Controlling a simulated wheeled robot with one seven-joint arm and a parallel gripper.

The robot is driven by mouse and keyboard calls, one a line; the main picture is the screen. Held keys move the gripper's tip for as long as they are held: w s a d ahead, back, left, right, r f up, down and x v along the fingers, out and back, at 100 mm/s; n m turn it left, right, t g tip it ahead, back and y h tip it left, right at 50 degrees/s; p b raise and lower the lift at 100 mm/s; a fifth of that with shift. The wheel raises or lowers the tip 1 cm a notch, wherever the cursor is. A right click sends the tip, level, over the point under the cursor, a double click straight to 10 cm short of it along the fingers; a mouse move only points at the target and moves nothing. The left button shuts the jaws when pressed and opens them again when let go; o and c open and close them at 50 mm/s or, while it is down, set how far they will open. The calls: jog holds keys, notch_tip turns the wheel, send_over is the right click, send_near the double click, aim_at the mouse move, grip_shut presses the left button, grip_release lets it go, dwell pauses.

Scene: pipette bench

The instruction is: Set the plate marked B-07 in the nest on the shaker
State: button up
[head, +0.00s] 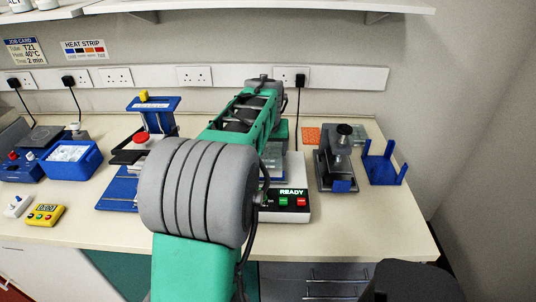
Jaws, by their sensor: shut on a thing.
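The shaker (287,216) stands mid-bench, a pale box with a lit READY display and a green and a red button. My grey and green arm crosses in front of it and hides its left side. A clear, pale plate-like shape (272,155) shows just right of my forearm, above the shaker's top. I cannot read any B-07 mark, and cannot tell whether this shape rests in the nest or is held above it. The nest is mostly hidden. My gripper is hidden behind my arm, so its fingers do not show.
Right of the shaker stand a grey device with a black knob (344,129) and an empty blue holder (383,172). An orange mat (306,136) lies behind. On the left are a blue rack (153,104), a blue tub (84,172) and a yellow button box (45,215).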

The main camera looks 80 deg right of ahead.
jog(key=shift+f, duration=1.45)
jog(key=o, duration=1.3)
jog(key=shift+o, duration=0.2)
